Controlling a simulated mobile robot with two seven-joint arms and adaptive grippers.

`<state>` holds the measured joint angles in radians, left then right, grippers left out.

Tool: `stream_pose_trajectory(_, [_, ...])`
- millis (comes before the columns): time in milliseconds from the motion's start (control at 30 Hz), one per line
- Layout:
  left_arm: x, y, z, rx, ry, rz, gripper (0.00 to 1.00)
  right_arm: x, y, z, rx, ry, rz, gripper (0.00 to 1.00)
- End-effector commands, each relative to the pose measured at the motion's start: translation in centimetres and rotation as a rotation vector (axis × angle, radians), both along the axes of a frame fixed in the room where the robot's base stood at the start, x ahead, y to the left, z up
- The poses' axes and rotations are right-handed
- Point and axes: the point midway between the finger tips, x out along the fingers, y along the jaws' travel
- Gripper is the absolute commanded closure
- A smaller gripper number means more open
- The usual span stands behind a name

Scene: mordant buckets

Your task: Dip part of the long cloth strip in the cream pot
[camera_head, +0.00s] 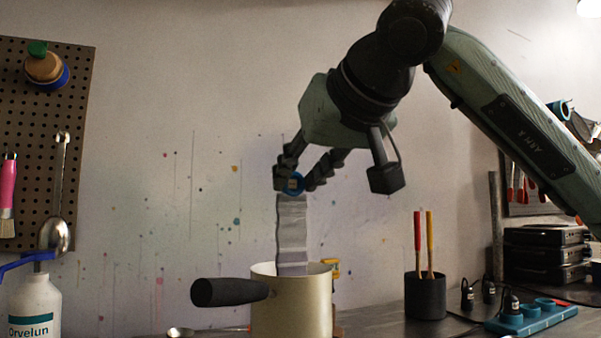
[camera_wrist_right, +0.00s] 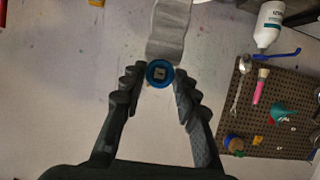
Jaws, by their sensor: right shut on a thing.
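My right gripper (camera_head: 303,180) is shut on a blue ring-shaped holder (camera_head: 293,184) with a pale centre. The grey cloth strip (camera_head: 292,225) hangs straight down from the ring. The cream pot (camera_head: 290,305) with a black handle stands on the worktop below, and the strip's lower end passes behind its front rim, inside the opening. How deep the strip reaches is hidden by the pot wall. In the right wrist view the ring (camera_wrist_right: 159,73) sits between the fingertips, with the strip (camera_wrist_right: 170,30) running away from it. My left gripper is not in view.
A spoon (camera_head: 180,332) lies left of the pot. A white Orvelun bottle (camera_head: 35,305) stands at far left, below a pegboard (camera_head: 80,110) with tools. To the right are a black cup (camera_head: 425,297) with two sticks, a blue power strip (camera_head: 530,316) and black cases (camera_head: 545,255).

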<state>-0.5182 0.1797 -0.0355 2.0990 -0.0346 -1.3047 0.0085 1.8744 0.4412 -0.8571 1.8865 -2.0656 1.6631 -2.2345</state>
Motion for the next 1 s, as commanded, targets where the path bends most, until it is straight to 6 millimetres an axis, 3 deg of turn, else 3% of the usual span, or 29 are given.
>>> stream_pose_trajectory(567, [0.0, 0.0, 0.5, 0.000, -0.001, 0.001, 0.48, 0.8, -0.3, 0.0, 0.000, 0.000, 0.000, 0.93])
stream_pose_trajectory(1000, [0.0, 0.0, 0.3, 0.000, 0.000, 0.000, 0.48, -0.7, 0.3, 0.0, 0.000, -0.001, 0.000, 0.93])
